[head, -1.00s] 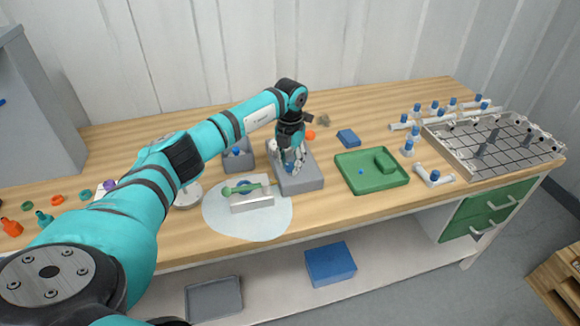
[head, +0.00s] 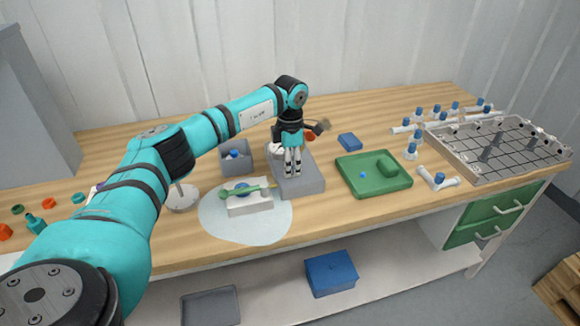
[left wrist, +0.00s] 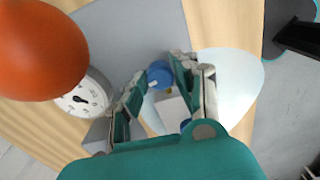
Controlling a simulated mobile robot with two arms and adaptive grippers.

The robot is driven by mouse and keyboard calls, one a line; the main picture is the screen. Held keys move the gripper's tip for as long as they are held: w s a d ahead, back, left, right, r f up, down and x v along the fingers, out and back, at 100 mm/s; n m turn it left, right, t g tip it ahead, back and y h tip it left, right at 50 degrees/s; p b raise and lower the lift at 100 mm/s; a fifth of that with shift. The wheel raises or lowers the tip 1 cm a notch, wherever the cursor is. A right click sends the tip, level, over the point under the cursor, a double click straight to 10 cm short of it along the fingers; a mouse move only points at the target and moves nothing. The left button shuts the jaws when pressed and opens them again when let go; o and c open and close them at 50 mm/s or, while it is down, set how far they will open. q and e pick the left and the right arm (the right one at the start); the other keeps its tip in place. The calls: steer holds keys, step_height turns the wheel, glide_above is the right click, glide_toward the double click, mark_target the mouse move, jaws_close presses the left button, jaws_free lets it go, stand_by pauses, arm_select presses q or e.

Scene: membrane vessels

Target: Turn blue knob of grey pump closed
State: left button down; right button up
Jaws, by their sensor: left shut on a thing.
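The grey pump (head: 312,184) is a grey block on the wooden table, near the middle of the head view. My left gripper (head: 292,174) points down over it. In the left wrist view the blue knob (left wrist: 159,73) sits between the two fingertips of my left gripper (left wrist: 161,76), which is shut on it. In the head view the fingers hide the knob. A white dial with black marks (left wrist: 83,98) shows beside the gripper in the left wrist view. My right gripper is not in view.
A white block with a green-handled tool (head: 249,204) lies on a pale round mat (head: 240,231) left of the pump. A grey bin (head: 233,160) stands behind it. A green tray (head: 372,185) lies to the right. An orange ball (left wrist: 40,50) fills the left wrist view's upper left.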

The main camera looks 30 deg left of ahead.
arm_select(q)
steer(key=shift+r+m, duration=0.1)
steer(key=shift+m, duration=0.7)
steer(key=shift+w, duration=0.1)
steer(key=c, duration=1)
jaws_free()
step_height(320, 180, up, 12)
